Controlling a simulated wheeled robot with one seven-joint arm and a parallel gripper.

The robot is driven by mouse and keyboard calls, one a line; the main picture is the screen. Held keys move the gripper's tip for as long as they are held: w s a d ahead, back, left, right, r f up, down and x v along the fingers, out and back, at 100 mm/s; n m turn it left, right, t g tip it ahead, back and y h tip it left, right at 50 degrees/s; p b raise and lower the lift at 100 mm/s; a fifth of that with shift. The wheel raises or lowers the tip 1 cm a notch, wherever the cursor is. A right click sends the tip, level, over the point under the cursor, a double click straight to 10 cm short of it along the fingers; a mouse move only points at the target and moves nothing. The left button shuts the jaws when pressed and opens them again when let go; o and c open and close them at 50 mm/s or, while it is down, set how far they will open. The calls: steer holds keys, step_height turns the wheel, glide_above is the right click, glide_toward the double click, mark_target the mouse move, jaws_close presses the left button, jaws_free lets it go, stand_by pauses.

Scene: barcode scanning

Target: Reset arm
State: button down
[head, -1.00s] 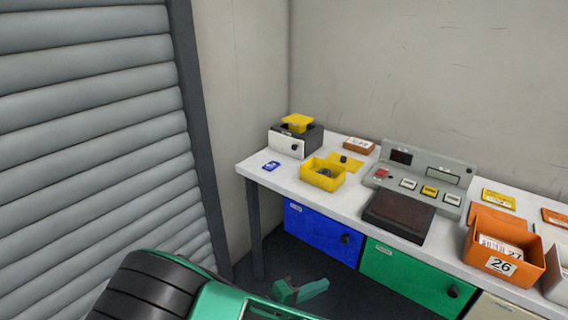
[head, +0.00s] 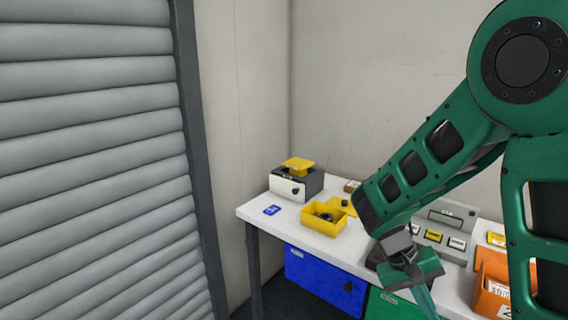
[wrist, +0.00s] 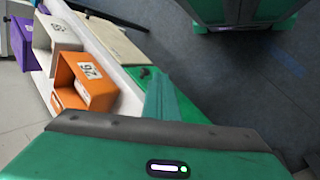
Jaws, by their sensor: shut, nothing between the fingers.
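My green arm reaches in from the right in the head view. My gripper (head: 428,302) hangs down in front of the table's front edge, beside the console. Its fingers are together and hold nothing. In the wrist view the closed fingers (wrist: 160,97) point over the floor, next to the table edge and a green drawer front.
The white table (head: 275,225) bears a yellow box (head: 318,222), a black and white device with a yellow top (head: 297,182), a blue tag (head: 271,210) and a grey console (head: 432,238). Orange bins (wrist: 85,82) stand at right. A grey shutter (head: 90,160) is at left.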

steer(key=s+d+r+m+t+y, duration=0.1)
steer(key=s+d+r+m+y, duration=0.1)
steer(key=s, duration=0.6)
steer(key=s+d+r+m+t+y, duration=0.1)
steer(key=s+d+r+m+y, duration=0.1)
steer(key=s+d+r+y, duration=0.2)
steer(key=s+d+r, duration=0.2)
steer(key=s+r, duration=0.2)
steer(key=shift+s+r+t, duration=0.15)
steer(key=shift+s+t, duration=0.15)
steer(key=shift+t, duration=0.1)
steer(key=shift+w+f, duration=0.25)
steer(key=shift+w, duration=0.4)
